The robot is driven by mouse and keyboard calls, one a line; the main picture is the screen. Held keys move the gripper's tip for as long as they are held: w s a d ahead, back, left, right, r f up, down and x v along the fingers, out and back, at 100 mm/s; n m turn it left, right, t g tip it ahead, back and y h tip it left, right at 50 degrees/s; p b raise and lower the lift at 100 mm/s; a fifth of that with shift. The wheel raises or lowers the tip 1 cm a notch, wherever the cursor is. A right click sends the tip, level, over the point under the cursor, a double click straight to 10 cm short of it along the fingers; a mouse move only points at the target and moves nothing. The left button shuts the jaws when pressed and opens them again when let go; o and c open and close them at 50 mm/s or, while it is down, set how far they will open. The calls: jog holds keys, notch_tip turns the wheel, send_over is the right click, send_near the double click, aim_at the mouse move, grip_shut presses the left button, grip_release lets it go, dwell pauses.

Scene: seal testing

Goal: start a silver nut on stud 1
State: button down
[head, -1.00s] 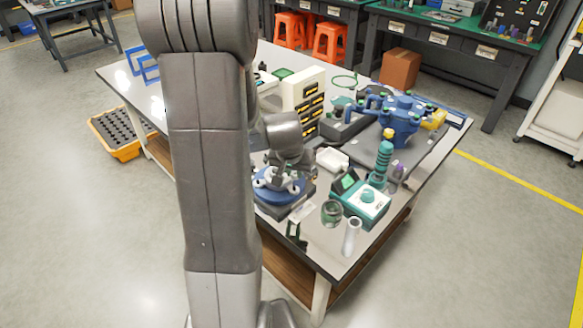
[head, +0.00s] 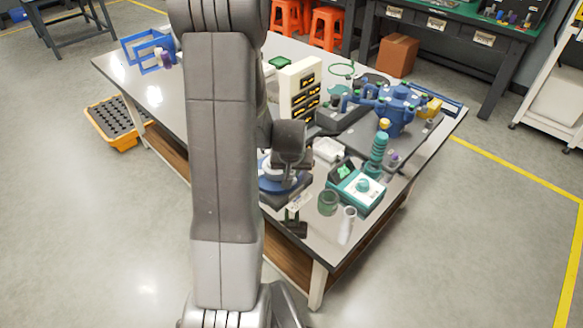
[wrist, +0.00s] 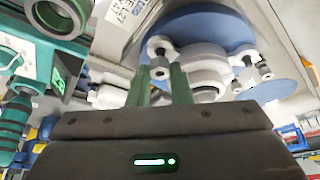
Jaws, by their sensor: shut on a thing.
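In the wrist view, the two green fingers of my gripper (wrist: 160,82) point at a round fixture with a blue disc (wrist: 205,28) and a white flange (wrist: 208,72). A silver nut (wrist: 159,70) sits between the fingertips, and they are shut on it. It is in line with a stud at the flange's edge; I cannot tell whether it is threaded. Another stud with a silver hex piece (wrist: 246,60) stands to the right. In the head view, the blue disc (head: 272,184) lies near the table's front, with my wrist over it and hiding my fingertips. Stud numbers are unreadable.
On the table (head: 330,250), a teal device (head: 357,188), a green jar (head: 328,202) and a white cylinder (head: 347,226) stand right of the fixture. A white drawer unit (head: 300,90) and a blue valve body (head: 395,108) are behind.

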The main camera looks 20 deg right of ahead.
jog(key=shift+w+f+n+b, duration=0.1)
jog(key=shift+f+n+b, duration=0.3)
jog(key=shift+b, duration=0.45)
jog(key=n+b, duration=0.2)
jog(key=b, duration=0.1)
jog(key=n+y+b, duration=0.1)
jog(key=b, duration=0.3)
jog(key=shift+d+n+t+y, duration=0.15)
jog(key=shift+n+t+y, duration=0.15)
jog(key=shift+n, duration=0.1)
jog(key=n+y+b, duration=0.1)
jog(key=n+b, duration=0.1)
jog(key=shift+r+n+b, duration=0.15)
jog(key=shift+n+b, duration=0.15)
jog(key=shift+r+n+y+b, duration=0.25)
jog(key=shift+n+y+b, duration=0.3)
jog(key=shift+n, duration=0.75)
jog(key=shift+s+f+b, duration=0.2)
jog(key=shift+f+b, duration=0.3)
jog(key=shift+b, duration=0.2)
jog(key=shift+m+h+p, duration=0.3)
jog(key=shift+m+h, duration=0.45)
jog(key=shift+m, duration=1.35)
